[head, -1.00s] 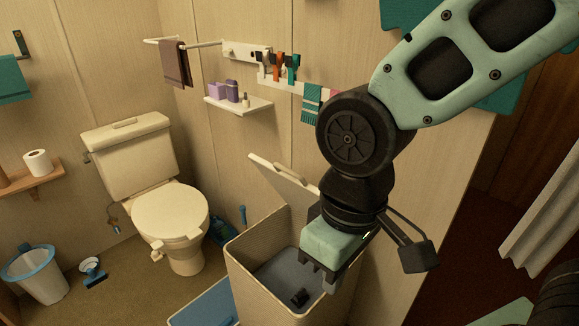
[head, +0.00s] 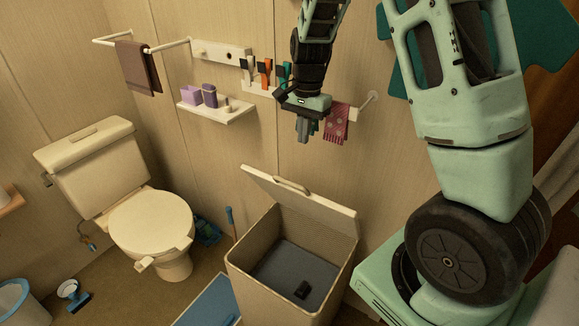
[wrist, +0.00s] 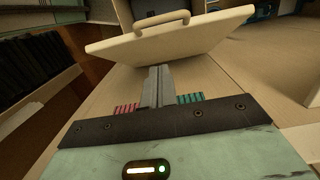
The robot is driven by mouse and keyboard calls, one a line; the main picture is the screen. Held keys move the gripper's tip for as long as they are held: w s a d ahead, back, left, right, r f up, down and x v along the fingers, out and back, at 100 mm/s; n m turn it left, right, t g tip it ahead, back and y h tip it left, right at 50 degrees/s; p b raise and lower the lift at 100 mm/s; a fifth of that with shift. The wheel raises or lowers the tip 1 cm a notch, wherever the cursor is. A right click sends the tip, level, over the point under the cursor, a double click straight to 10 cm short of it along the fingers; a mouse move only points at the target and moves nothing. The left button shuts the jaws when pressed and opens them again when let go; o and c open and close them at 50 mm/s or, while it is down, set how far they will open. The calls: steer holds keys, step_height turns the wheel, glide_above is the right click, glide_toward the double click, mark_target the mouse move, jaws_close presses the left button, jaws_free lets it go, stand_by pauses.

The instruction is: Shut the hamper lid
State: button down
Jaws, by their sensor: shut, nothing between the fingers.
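The hamper (head: 262,285) is a beige woven bin on the floor by the wall. Its lid (head: 305,203) stands open, tilted back toward the wall, with a handle (head: 292,186) near its upper edge. A small dark object (head: 302,290) lies inside on the grey bottom. My gripper (head: 302,138) is shut and empty, high above the lid near the wall, and points down. In the wrist view the shut fingers (wrist: 157,85) point toward the lid (wrist: 170,38), and its handle (wrist: 162,20) shows beyond. The fingers look apart from the lid.
A towel rail with a pink cloth (head: 337,124) is right beside my gripper. A shelf (head: 218,112) with purple containers and hooks with hanging items are to its left. The toilet (head: 150,220) stands left of the hamper, and a blue box (head: 208,302) touches its front left area.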

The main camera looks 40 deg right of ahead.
steer(key=f, duration=0.3)
steer(key=a+f+p, duration=0.1)
steer(key=f, duration=0.1)
steer(key=s+a+f+p, duration=0.1)
steer(key=f, duration=0.2)
steer(key=shift+a+f, duration=0.2)
steer(key=shift+f, duration=0.1)
steer(key=shift+s+a+f, duration=0.1)
steer(key=shift+a+f, duration=0.4)
steer(key=shift+f, duration=0.1)
steer(key=shift+a, duration=0.1)
